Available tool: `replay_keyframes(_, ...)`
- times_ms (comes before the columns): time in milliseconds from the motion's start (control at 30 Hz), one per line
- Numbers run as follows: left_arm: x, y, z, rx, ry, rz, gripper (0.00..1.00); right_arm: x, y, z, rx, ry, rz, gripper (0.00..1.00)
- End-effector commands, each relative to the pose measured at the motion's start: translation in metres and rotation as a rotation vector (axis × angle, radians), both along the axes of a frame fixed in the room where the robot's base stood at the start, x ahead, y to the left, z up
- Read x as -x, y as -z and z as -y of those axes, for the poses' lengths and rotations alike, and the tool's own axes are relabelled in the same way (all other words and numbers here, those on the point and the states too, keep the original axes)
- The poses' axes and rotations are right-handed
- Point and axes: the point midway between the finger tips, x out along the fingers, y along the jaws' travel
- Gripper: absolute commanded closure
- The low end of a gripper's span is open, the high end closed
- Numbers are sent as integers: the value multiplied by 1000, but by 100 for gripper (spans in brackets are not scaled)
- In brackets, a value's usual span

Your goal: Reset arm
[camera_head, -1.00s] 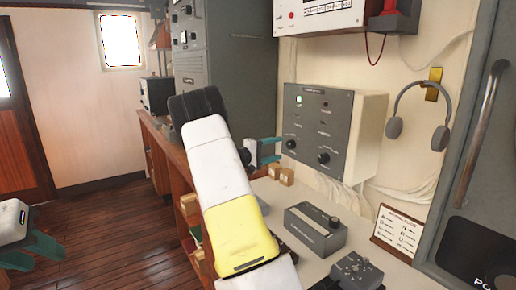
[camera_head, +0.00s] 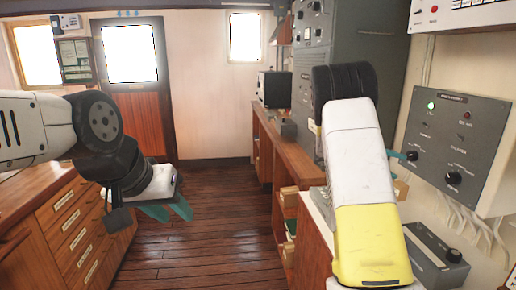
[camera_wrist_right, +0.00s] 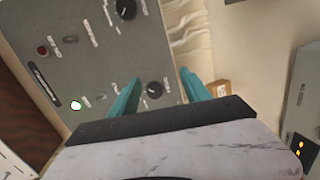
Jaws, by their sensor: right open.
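My left gripper (camera_head: 166,208) hangs at the left in the head view, with its teal fingers spread and nothing between them. It is above the wooden floor, beside a drawer cabinet. My right arm reaches forward in the head view, and its forearm hides most of the right gripper. One teal fingertip (camera_head: 402,155) shows by the left edge of the grey control panel (camera_head: 455,140). In the right wrist view the right gripper (camera_wrist_right: 160,90) is open and empty, in front of the panel (camera_wrist_right: 85,55). I cannot tell whether it touches the panel.
The wooden drawer cabinet (camera_head: 70,225) stands at the left. A wooden counter (camera_head: 270,130) runs along the right, with a grey box (camera_head: 435,262) on a nearer desk. The wooden floor (camera_head: 205,235) between is clear.

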Motion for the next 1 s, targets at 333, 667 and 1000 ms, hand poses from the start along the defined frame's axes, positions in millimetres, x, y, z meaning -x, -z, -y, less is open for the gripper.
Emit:
replay_keyframes(333, 0, 0, 0, 0, 0, 0, 64, 102, 7, -69, -577, 52, 75, 44)
replay_keyframes(667, 0, 0, 0, 0, 0, 0, 64, 177, -8, -179, -1037, -82, 181, 44)
replay_keyframes(1000, 0, 0, 0, 0, 0, 0, 64, 250, -38, -289, -1374, -322, 324, 44)
